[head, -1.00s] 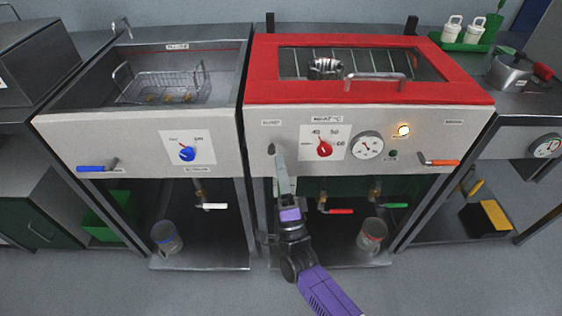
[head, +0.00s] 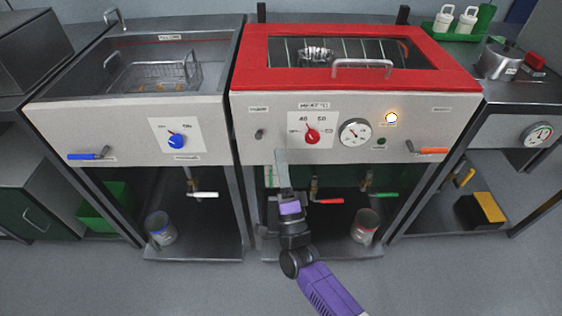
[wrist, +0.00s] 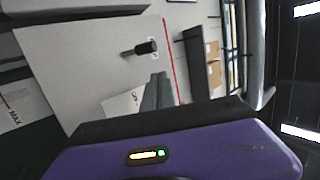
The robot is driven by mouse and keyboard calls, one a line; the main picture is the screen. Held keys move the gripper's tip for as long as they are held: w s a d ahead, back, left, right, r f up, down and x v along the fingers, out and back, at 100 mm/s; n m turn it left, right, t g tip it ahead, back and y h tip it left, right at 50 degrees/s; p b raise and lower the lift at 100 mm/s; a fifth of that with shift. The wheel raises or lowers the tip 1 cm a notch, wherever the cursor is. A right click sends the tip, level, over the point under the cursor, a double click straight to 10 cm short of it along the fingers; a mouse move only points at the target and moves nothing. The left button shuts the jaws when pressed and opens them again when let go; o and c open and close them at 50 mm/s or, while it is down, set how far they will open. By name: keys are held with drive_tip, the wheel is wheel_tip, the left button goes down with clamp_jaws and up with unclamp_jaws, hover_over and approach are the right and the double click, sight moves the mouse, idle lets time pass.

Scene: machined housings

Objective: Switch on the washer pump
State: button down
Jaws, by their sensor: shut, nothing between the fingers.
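The red-lidded washer (head: 350,72) has a pale front panel. A small dark switch (head: 260,134) sits at the panel's left, below a label (head: 259,109) too small to read. The switch also shows as a dark stub (wrist: 145,47) in the wrist view, standing out from the panel; I cannot tell its setting. My gripper (head: 281,154) is shut and empty, below and right of the switch, in front of the panel's lower edge. In the wrist view my fingertips (wrist: 160,80) are apart from the switch.
The panel also carries a red knob (head: 312,135), a gauge (head: 355,132) and an orange-handled lever (head: 430,150). Red (head: 328,201) and green (head: 384,195) valve handles sit underneath. An open basin (head: 100,93) with a blue knob (head: 176,141) stands left. Grey floor is clear in front.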

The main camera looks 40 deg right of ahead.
drive_tip(key=b+v, duration=0.1)
drive_tip(key=v, duration=0.9)
drive_tip(key=shift+f, duration=0.15)
drive_tip(key=s+a+r+n+g+y+p, duration=0.2)
drive_tip(key=s+r+n, duration=0.3)
drive_tip(key=s, duration=0.5)
drive_tip(key=s+a+r+n+g+y+p, duration=0.1)
drive_tip(key=s+r+n+g+y+p, duration=0.2)
drive_tip(key=s+n, duration=0.6)
drive_tip(key=s+a+r+n+g+y+p, duration=0.2)
drive_tip(key=s+r+n+p, duration=0.4)
drive_tip(key=s, duration=0.5)
drive_tip(key=shift+a+r+n+g+y, duration=0.35)
drive_tip(key=shift+r+g+y, duration=0.5)
drive_tip(key=shift+y, duration=0.35)
